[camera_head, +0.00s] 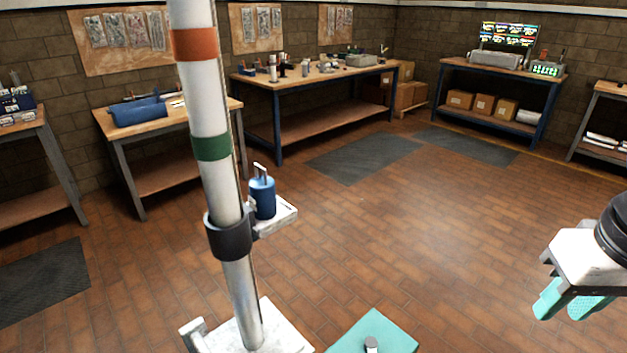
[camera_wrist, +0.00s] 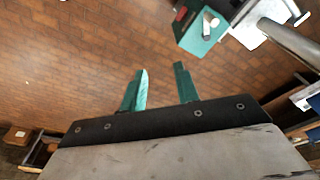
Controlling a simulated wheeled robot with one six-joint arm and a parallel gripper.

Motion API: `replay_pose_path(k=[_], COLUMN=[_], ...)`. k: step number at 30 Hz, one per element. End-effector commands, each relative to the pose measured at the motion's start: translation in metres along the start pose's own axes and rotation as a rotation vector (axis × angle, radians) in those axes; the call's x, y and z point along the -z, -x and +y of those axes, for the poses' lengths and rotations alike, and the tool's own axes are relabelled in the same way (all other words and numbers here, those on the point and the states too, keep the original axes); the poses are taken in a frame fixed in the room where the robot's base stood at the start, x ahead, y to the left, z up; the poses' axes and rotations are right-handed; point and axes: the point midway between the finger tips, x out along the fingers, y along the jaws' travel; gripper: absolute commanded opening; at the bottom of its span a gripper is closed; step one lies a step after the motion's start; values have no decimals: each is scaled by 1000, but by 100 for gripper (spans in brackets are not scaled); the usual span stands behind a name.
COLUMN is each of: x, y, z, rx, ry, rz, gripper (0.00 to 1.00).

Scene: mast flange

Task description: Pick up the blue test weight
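The blue test weight (camera_head: 263,198) is a small blue cylinder with a light metal handle on top. It stands upright on a small pale shelf (camera_head: 276,218) fixed by a dark collar to the white mast. I cannot make out the weight in the wrist view. My gripper (camera_head: 574,300) has teal fingers and hangs at the right edge of the head view, well to the right of the mast. In the wrist view its two fingers (camera_wrist: 160,85) are apart with only floor between them.
The mast (camera_head: 208,130), with orange and green bands, rises from a white base (camera_head: 265,335) beside a teal surface (camera_head: 372,335). That teal surface also shows in the wrist view (camera_wrist: 203,33). Workbenches (camera_head: 310,80) line the walls. The floor between mast and gripper is clear.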

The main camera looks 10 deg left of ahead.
Motion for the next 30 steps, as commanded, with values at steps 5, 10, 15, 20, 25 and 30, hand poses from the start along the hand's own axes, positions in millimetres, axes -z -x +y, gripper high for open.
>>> replay_pose_path(k=[5, 10, 15, 20, 25, 30], x=[73, 163, 220, 234, 220, 209], y=[-19, -35, -39, -33, -23, -16], z=[-28, -94, -190, -287, -356, -385], rx=[13, 81, 219, 413, 594, 689], ry=[114, 262, 405, 517, 576, 592], rz=[197, 498, 799, 1048, 1229, 1311], gripper=[31, 31, 31, 31, 31, 31])
